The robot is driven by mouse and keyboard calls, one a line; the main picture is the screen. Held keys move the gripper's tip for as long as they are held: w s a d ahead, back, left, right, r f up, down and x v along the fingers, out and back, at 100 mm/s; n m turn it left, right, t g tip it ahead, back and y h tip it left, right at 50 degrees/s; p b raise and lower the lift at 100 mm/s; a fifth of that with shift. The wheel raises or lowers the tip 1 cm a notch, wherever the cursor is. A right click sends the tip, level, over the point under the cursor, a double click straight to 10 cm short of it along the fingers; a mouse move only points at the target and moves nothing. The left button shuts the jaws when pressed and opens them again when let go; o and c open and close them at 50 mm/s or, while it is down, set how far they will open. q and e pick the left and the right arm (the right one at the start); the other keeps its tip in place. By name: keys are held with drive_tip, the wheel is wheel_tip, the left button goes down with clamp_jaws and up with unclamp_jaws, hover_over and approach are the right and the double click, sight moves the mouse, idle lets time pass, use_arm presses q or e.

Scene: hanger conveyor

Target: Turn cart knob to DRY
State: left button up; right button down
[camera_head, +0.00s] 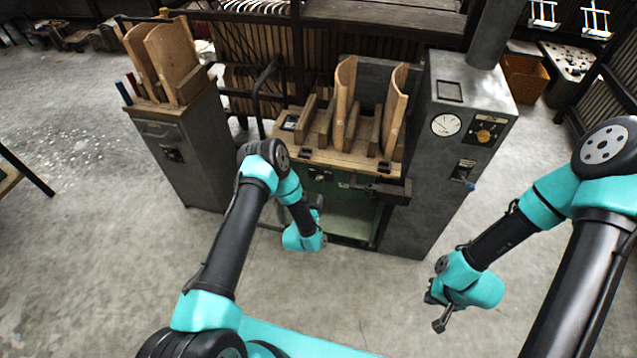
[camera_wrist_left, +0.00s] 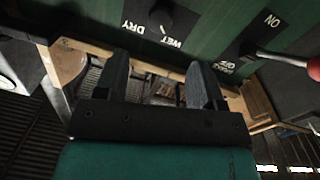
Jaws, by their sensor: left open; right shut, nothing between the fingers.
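The cart knob (camera_wrist_left: 160,20) is a dark round knob on a green panel, near the top of the left wrist view. A short pale mark on it points toward the WET label (camera_wrist_left: 170,41); the DRY label (camera_wrist_left: 133,25) is to its left. My left gripper (camera_wrist_left: 158,64) is open, its two fingers apart and apparently empty, with the knob beyond them and no visible contact. In the head view my left arm's wrist (camera_head: 303,238) is in front of the cart (camera_head: 345,163), and its fingers are hard to make out. My right gripper (camera_head: 438,311) is shut and empty over the floor at right.
A lever with a red tip (camera_wrist_left: 313,68) sits beside the ON and OFF labels, right of the knob. A tall grey cabinet (camera_head: 430,190) with a gauge and a yellow dial stands right of the cart. A grey cabinet (camera_head: 195,150) stands left. The front floor is open.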

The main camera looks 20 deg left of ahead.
sight(319, 181)
use_arm(q)
drive_tip(key=w, duration=0.9)
drive_tip(key=shift+w+d, duration=0.1)
drive_tip(key=shift+w, duration=0.2)
drive_tip(key=shift+c, duration=0.2)
drive_tip(key=c, duration=0.9)
